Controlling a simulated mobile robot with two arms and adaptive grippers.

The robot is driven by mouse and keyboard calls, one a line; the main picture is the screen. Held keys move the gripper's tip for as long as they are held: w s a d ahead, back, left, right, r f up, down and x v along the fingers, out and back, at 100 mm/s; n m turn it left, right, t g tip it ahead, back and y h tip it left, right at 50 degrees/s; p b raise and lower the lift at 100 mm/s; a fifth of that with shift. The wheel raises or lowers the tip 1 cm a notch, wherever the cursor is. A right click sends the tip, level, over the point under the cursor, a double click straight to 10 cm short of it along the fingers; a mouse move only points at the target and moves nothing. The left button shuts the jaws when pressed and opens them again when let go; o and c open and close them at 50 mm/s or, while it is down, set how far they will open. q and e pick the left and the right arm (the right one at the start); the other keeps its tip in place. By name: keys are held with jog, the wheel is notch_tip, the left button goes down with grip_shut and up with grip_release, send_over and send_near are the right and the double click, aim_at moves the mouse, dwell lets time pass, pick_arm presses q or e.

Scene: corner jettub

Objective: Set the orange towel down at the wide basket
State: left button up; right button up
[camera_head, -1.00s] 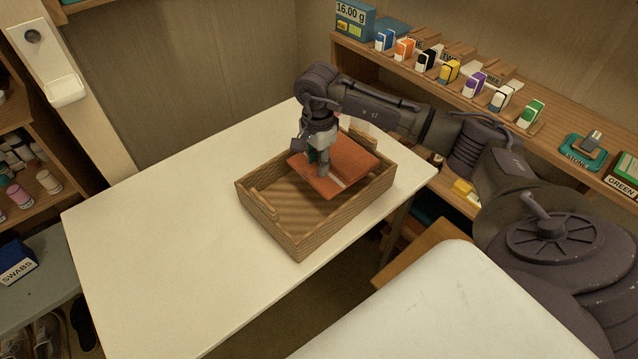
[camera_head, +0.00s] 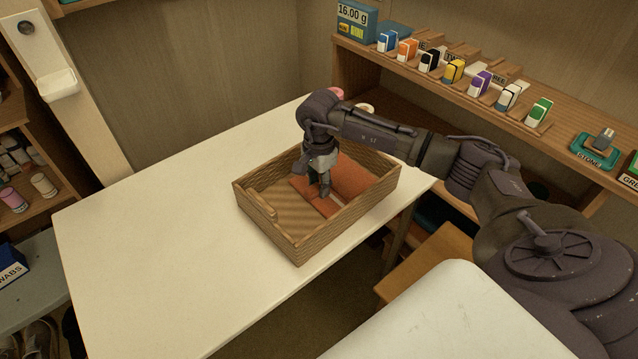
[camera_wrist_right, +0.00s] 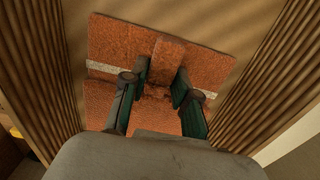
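The orange towel (camera_head: 350,180) has a pale stripe and lies low inside the wide wooden basket (camera_head: 345,222), toward its right part. The basket stands on the white table. My right gripper (camera_head: 321,194) reaches down into the basket over the towel. Whether the towel's underside fully touches the basket floor is hidden. My left gripper is in neither view.
The white table (camera_head: 150,240) is clear to the left of the basket. A wooden shelf (camera_head: 440,92) with several small coloured boxes runs behind my right arm. A pink item (camera_head: 337,92) stands behind the arm at the table's far edge. Another pale surface (camera_head: 450,310) is in front.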

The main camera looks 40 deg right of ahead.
jog(key=shift+o, duration=1.4)
jog(key=shift+r, duration=0.1)
notch_tip(320, 180, up, 12)
jog(key=p, duration=0.7)
jog(key=shift+p, duration=0.35)
